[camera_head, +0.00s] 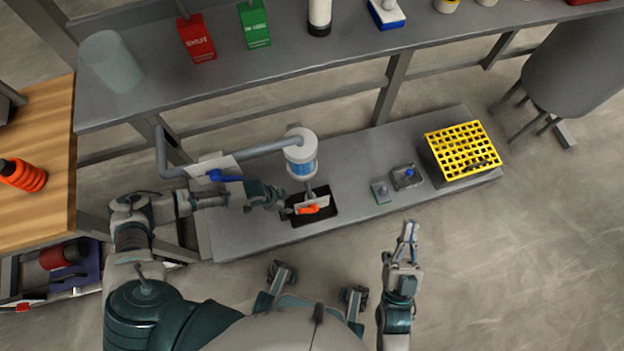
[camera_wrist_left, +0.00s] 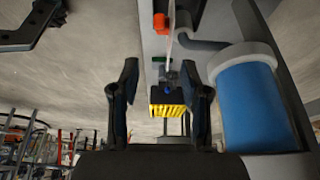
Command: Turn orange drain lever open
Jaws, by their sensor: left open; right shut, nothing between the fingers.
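The orange drain lever (camera_head: 308,209) sits below the filter housing (camera_head: 300,155), over a black tray (camera_head: 325,213). In the left wrist view the orange lever (camera_wrist_left: 161,23) is at the top, beyond the fingertips. My left gripper (camera_head: 277,198) is open and empty, just left of the lever and apart from it in the wrist view. Its two fingers (camera_wrist_left: 160,70) stand wide apart there. The blue-and-white filter housing (camera_wrist_left: 255,100) is close on the right of that view. My right gripper (camera_head: 410,232) is shut and empty, over the floor right of my body.
A blue lever (camera_head: 224,176) with a white tag sits on the grey pipe (camera_head: 250,151). A yellow grid crate (camera_head: 463,150) and small blue-knobbed fixtures (camera_head: 407,176) stand on the low bench (camera_head: 240,238).

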